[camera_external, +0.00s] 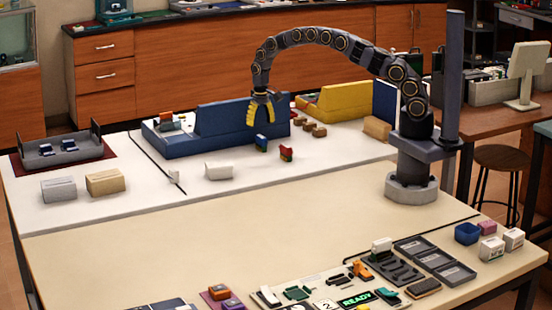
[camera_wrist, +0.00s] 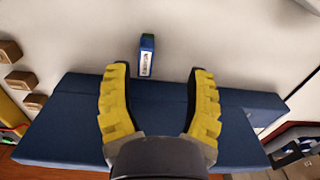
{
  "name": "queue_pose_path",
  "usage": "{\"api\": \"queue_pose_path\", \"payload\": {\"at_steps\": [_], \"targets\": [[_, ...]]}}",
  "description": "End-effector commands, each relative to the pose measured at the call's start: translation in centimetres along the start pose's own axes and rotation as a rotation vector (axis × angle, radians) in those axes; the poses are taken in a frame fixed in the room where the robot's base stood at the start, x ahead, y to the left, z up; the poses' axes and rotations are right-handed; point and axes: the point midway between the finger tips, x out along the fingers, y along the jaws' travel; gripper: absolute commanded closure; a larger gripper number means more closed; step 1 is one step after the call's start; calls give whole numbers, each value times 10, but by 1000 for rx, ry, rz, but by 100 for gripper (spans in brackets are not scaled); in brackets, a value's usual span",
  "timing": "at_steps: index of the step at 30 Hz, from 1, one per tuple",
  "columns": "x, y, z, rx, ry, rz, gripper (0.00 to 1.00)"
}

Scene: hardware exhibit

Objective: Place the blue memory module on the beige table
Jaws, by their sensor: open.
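A small blue module (camera_external: 261,144) with a green top stands upright on the white surface, in front of the tall blue block. It also shows in the wrist view (camera_wrist: 147,56), with a white label on its side, beyond my fingertips. My gripper (camera_external: 260,116) hangs above and behind it, fingers downward. In the wrist view my yellow fingers (camera_wrist: 159,78) are spread with nothing between them. The beige table (camera_external: 250,235) lies nearer the camera, bordering the white surface; its middle is bare.
A red module (camera_external: 286,153) stands right of the blue one. The tall blue block (camera_external: 242,122) is behind it. White (camera_external: 219,171), tan (camera_external: 105,181) and grey (camera_external: 58,189) blocks stand left. Dark trays (camera_external: 436,261) and small parts crowd the beige table's front edge.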

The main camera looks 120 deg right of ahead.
Motion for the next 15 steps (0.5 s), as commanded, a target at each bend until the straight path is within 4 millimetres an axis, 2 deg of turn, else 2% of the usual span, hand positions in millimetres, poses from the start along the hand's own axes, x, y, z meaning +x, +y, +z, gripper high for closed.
{"api": "queue_pose_path", "payload": {"at_steps": [1,4,15], "targets": [[6,10,-7,25,7,10,46],[12,19,-13,46,13,17,46],[45,19,-15,44,10,19,46]]}}
